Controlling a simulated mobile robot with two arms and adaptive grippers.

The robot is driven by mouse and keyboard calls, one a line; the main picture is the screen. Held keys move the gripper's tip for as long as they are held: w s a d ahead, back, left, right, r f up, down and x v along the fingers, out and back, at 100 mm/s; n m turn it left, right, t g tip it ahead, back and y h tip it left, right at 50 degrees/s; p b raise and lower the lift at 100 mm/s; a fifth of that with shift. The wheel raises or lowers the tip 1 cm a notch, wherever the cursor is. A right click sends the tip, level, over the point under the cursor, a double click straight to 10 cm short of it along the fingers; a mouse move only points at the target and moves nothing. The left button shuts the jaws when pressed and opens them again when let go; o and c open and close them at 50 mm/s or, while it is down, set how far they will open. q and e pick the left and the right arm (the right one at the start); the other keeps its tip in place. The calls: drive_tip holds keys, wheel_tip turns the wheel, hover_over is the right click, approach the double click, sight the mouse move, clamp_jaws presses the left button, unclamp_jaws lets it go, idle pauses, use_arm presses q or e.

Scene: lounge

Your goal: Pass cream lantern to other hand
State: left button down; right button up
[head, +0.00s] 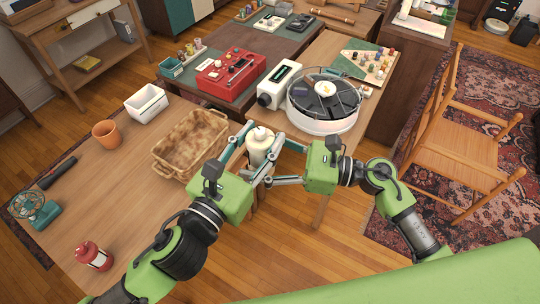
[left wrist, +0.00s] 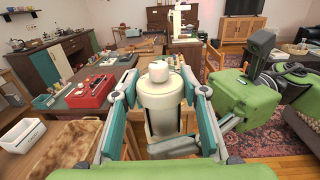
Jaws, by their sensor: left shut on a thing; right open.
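The cream lantern (head: 259,147) is upright between my two grippers in the head view. It also fills the middle of the left wrist view (left wrist: 160,98). My left gripper (head: 252,146) is shut on the cream lantern, with one finger on each side of it. My right gripper (head: 274,163) comes in from the right and is open, with its fingers beside the lantern's lower part. I cannot tell whether the right fingers touch it. The lantern's lower end is partly hidden by the fingers.
A brown basket (head: 190,143) lies on the wooden table just left of the lantern. A round black-and-white device (head: 322,122) stands behind my right gripper. A red device (head: 228,74), a white box (head: 147,103), a terracotta pot (head: 106,133) and a red lantern (head: 93,256) stand around.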

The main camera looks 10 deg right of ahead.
use_arm(q)
drive_tip(key=shift+r, duration=0.1)
use_arm(e)
drive_tip(key=shift+c, duration=0.4)
drive_tip(key=c, duration=1.2)
use_arm(q)
drive_tip(key=c, duration=1.2)
unclamp_jaws()
use_arm(e)
drive_tip(key=shift+c, duration=1.1)
